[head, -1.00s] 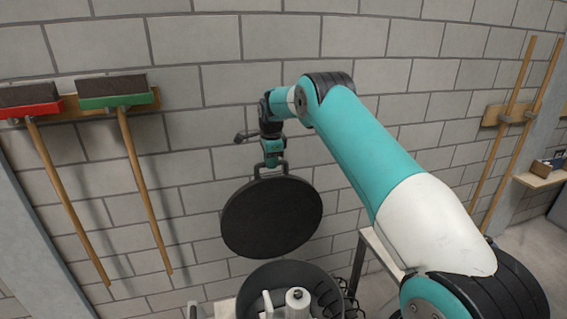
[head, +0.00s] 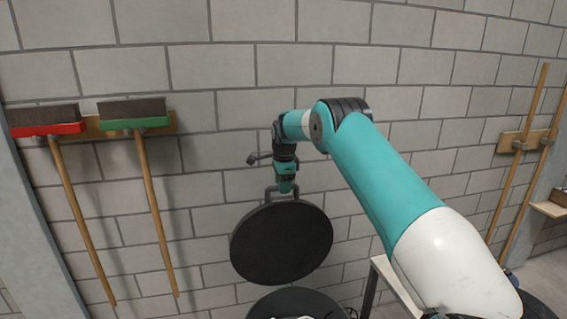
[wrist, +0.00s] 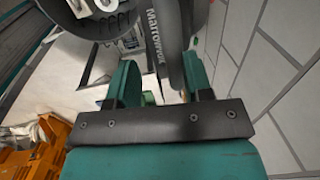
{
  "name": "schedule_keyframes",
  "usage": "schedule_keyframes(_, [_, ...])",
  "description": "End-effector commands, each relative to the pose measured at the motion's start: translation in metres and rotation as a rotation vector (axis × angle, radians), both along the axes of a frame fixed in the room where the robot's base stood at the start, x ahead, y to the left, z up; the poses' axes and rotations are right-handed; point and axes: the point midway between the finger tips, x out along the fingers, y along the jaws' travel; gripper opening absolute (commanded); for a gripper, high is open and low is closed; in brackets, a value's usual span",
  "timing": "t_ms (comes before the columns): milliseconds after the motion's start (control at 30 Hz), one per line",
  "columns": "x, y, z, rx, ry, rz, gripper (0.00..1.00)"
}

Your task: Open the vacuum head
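The vacuum head, a round black lid (head: 282,243), stands swung up and tilted above the drum, its flat dark face toward the head camera. Its bracket-shaped handle (head: 270,193) is at the top edge. The black drum (head: 270,300) below is open at the top and partly cut off by the frame. My gripper (head: 285,188) points down at the handle. In the wrist view its two teal fingers (wrist: 160,68) stand apart, with the lid's lettered edge (wrist: 157,45) beyond the gap. I cannot tell whether they touch the handle.
A red brush (head: 47,120) and a green brush (head: 135,112) hang on the wall at left. Long poles (head: 520,150) hang at right. A small table (head: 385,273) stands right of the drum. An orange object (wrist: 40,145) shows at the wrist view's lower left.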

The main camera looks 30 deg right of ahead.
Motion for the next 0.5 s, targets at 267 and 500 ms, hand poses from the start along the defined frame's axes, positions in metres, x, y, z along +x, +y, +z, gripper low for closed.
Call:
schedule_keyframes(267, [-0.007,0.003,0.063,-0.002,-0.007,0.001,0.46])
schedule_keyframes(500, [-0.013,0.006,0.122,-0.001,-0.004,0.001,0.46])
